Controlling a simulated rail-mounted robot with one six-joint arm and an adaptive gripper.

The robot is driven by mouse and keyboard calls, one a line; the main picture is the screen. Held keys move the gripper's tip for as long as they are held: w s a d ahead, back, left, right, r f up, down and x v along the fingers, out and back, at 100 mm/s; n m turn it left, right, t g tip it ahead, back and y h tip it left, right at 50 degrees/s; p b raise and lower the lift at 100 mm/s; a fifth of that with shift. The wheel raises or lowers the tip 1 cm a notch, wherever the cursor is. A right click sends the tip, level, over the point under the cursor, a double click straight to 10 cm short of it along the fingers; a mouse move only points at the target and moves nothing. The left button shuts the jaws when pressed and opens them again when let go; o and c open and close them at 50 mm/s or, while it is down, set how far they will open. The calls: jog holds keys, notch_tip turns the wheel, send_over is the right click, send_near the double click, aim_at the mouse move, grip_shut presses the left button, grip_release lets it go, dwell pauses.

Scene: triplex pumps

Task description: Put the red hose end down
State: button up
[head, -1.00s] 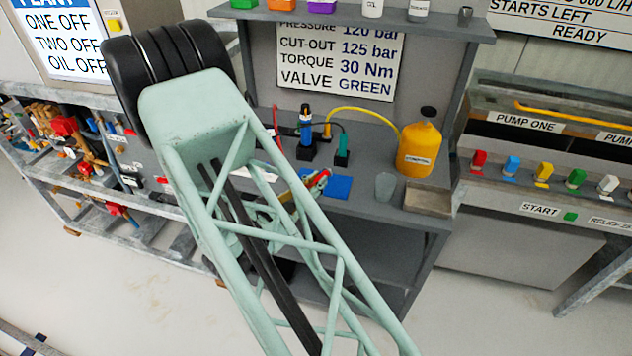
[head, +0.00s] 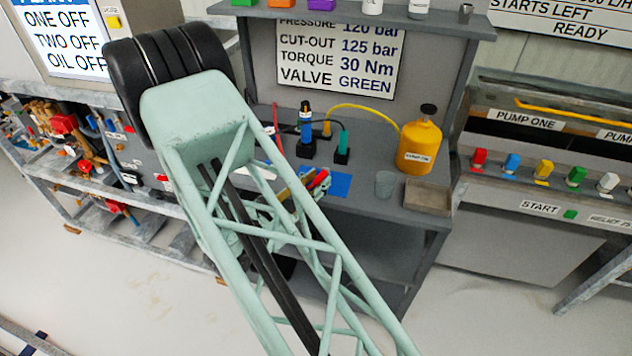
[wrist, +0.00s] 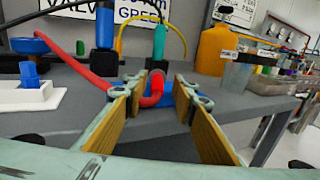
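The red hose (wrist: 95,78) runs from a blue fitting at the left of the wrist view. Its bent end (wrist: 152,92) lies between the tips of my gripper (wrist: 156,92), low over the bench. Both fingers have yellow-brown pads and stand wide apart, with visible gaps beside the hose end. A blue mat (head: 341,187) lies on the bench by the gripper; it also shows behind the hose end (wrist: 163,86). Whether the hose end touches the mat is unclear. In the head view my arm hides most of my gripper (head: 308,186).
Black-based fittings (head: 306,148) stand behind, one with a yellow hose. A yellow bottle (head: 419,148), a clear cup (head: 385,184) and a grey tray (head: 428,197) stand to the right. A white block with a blue knob (wrist: 30,90) is at left. Bench between is clear.

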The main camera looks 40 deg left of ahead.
jog(key=shift+r, duration=0.15)
jog(key=shift+r, duration=0.45)
jog(key=s+p, duration=0.2)
jog(key=s, duration=1)
jog(key=shift+a, duration=0.15)
jog(key=shift+f, duration=0.1)
jog(key=shift+w, duration=0.1)
dwell(0.4)
